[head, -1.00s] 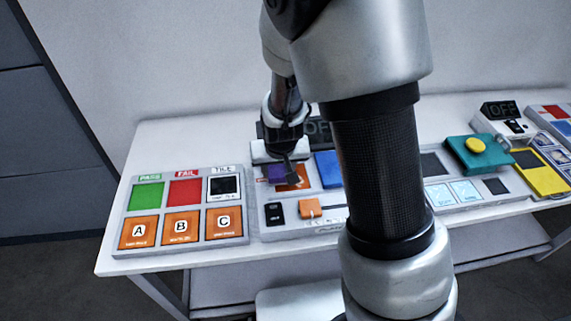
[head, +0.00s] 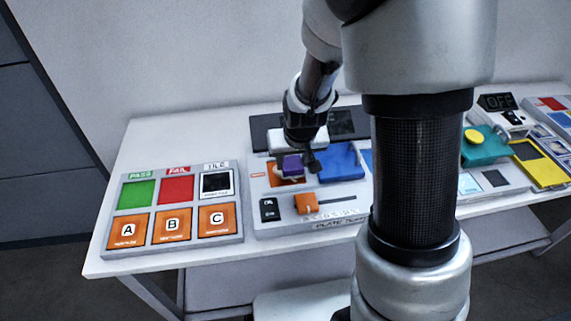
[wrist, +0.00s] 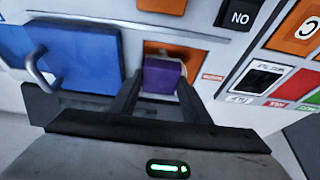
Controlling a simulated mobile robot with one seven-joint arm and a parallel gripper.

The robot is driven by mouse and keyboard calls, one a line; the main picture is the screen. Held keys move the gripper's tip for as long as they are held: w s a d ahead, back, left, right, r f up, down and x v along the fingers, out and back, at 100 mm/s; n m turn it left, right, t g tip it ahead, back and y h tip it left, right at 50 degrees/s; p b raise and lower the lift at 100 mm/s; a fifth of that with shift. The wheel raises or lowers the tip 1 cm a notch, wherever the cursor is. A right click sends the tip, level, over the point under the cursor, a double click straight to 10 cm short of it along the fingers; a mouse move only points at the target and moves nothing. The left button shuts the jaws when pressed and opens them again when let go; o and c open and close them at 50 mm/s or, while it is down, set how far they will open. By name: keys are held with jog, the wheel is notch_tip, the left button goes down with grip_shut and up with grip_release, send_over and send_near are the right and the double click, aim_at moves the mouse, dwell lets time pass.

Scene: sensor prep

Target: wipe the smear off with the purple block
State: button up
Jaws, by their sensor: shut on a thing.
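My gripper (head: 292,160) is shut on the purple block (head: 291,167), over the orange square (head: 285,181) of the grey panel (head: 266,234). In the wrist view the purple block (wrist: 162,76) sits between the two dark fingers of my gripper (wrist: 158,88). The orange square (wrist: 193,57) shows around its far and side edges there. The block looks on or just above the square; I cannot tell if it touches.
A blue piece (head: 341,162), with a metal handle in the wrist view, lies close to the right. An orange slider (head: 306,203) is in front. A tile board (head: 147,254) stands left, a dark display (head: 347,122) behind. My arm covers the panel's right side.

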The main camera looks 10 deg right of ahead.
jog(key=shift+d+f+b, duration=0.15)
jog(key=shift+d+b, duration=0.35)
jog(key=shift+d, duration=0.6)
jog(key=shift+s, duration=0.15)
jog(key=c, duration=0.4)
jog(key=shift+o, duration=0.2)
jog(key=shift+a+r+p, duration=0.15)
jog(key=shift+a+p, duration=0.55)
jog(key=shift+a, duration=0.65)
jog(key=shift+a+r+p, duration=0.1)
jog(key=shift+a+p, duration=0.6)
jog(key=shift+a, duration=0.6)
jog(key=shift+a+p, duration=0.35)
jog(key=shift+a, duration=0.9)
jog(key=shift+f, duration=0.15)
jog(key=d+b, duration=0.1)
jog(key=d, duration=0.1)
jog(key=shift+d, duration=0.35)
jog(key=shift+d+r+b, duration=0.2)
jog(key=shift+d+b, duration=0.25)
jog(key=shift+d, duration=0.15)
jog(key=shift+d+f+b, duration=0.15)
jog(key=shift+d+b, duration=0.25)
jog(key=shift+d, duration=0.15)
jog(key=shift+d+b, duration=0.65)
jog(key=shift+d, duration=0.7)
